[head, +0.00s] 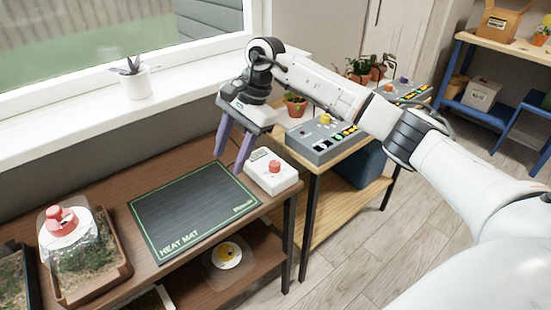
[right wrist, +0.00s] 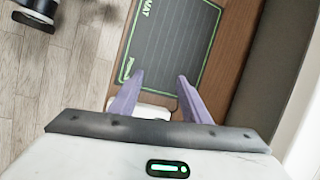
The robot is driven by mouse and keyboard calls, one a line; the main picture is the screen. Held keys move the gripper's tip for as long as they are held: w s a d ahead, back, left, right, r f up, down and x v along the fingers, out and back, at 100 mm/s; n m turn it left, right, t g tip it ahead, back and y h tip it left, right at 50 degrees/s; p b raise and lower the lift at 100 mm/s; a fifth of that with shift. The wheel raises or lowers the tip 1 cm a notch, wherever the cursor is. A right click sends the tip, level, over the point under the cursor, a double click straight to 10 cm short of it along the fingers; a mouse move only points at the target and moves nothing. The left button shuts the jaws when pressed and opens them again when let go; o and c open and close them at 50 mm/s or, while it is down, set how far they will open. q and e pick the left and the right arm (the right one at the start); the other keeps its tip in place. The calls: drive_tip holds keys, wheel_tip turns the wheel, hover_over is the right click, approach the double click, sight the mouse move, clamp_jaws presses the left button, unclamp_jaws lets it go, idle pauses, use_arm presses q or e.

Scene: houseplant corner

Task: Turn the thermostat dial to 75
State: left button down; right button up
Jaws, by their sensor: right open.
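The thermostat is a small white box (head: 282,183) with a red dial (head: 274,167) on top. It stands at the right end of the wooden bench, beside the black heat mat (head: 190,207). The dial's reading is too small to make out. My right gripper (head: 228,163) is open and empty, its purple fingers pointing down over the mat's far right part, left of the dial and apart from it. In the right wrist view, a white edge of the thermostat (right wrist: 153,112) shows between the fingers, and its dial is hidden. My left gripper is in neither view.
A grey control box (head: 318,147) with a yellow knob and a potted plant (head: 295,105) stand on the neighbouring table. A white pot (head: 136,82) is on the windowsill. The mat is bare.

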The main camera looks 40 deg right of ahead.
sight(275, 163)
drive_tip(key=s+d+r+g+h, duration=0.15)
drive_tip(key=d+r+h, duration=0.25)
drive_tip(key=d, duration=0.7)
drive_tip(key=f, duration=1)
drive_tip(key=shift+w+d+f+b, duration=0.1)
drive_tip(key=shift+d+f+b, duration=0.05)
drive_tip(key=shift+d+b, duration=0.15)
drive_tip(key=c, duration=1)
drive_tip(key=shift+c, duration=0.2)
